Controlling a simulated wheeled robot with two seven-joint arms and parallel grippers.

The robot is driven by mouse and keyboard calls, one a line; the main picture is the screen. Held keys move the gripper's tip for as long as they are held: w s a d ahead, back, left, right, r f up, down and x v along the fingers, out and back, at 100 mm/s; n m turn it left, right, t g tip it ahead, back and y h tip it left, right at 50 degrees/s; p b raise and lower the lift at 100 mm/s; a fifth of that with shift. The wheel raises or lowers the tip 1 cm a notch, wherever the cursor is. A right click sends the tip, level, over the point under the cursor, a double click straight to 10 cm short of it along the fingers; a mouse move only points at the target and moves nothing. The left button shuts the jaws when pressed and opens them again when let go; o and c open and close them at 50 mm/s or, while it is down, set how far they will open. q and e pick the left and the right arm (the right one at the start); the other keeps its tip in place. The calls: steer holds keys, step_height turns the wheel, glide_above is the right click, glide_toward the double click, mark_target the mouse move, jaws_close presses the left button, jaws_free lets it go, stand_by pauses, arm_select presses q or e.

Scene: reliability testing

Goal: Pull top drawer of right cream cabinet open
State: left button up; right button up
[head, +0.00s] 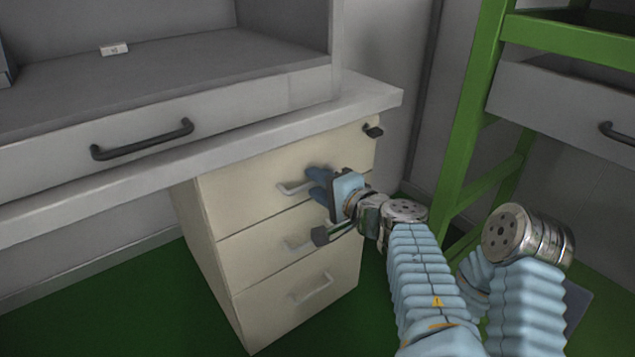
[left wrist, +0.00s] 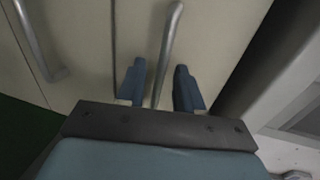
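The cream cabinet (head: 225,262) stands under the grey worktop and has three drawers, each with a pale bar handle. Its top drawer (head: 245,185) sits flush and looks shut. My left gripper (head: 319,186) is at the right part of the top drawer's handle (head: 290,188). In the left wrist view, the two blue fingers of the left gripper (left wrist: 160,88) are apart. The top handle (left wrist: 170,45) runs between them, with a gap showing on both sides. The middle drawer's handle (left wrist: 38,45) is at the left there. My right gripper is not in view.
A dark lock or knob (head: 373,131) sticks out at the top drawer's upper right corner. The worktop (head: 370,98) overhangs the cabinet. A green frame (head: 465,140) stands at the right. Green floor (head: 130,310) is clear left of the cabinet.

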arm_select(q)
steer(key=shift+c, duration=0.5)
jaws_close()
stand_by(0.8)
